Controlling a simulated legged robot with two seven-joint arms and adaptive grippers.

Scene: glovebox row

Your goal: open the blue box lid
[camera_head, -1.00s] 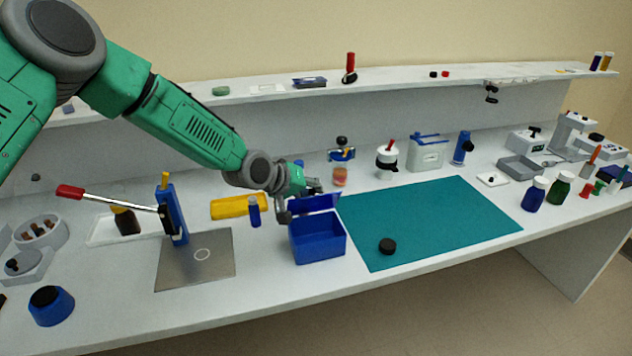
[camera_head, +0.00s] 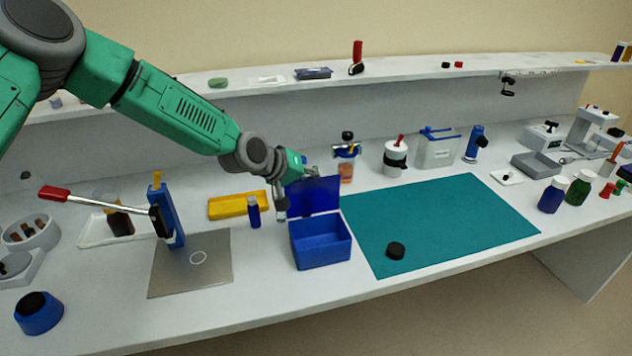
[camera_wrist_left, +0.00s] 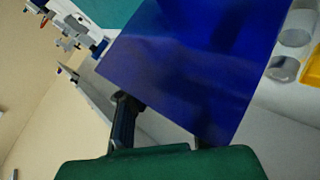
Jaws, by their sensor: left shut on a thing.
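The blue box (camera_head: 321,251) stands on the white bench, left of the teal mat. Its blue lid (camera_head: 313,195) stands up roughly vertical along the back edge, and the box's interior shows. My left gripper (camera_head: 285,208) is at the lid's left side and behind it, shut on the lid; the lid partly hides its fingers. In the left wrist view the lid (camera_wrist_left: 195,65) fills the middle as a large blue panel, with a dark finger (camera_wrist_left: 124,120) against its edge. My right gripper is in neither view.
A small blue bottle (camera_head: 254,212) and a yellow tray (camera_head: 238,205) stand close left of the box. A press with a red-tipped lever (camera_head: 168,215) stands further left. The teal mat (camera_head: 440,220) holds a black cap (camera_head: 396,251) and is otherwise clear.

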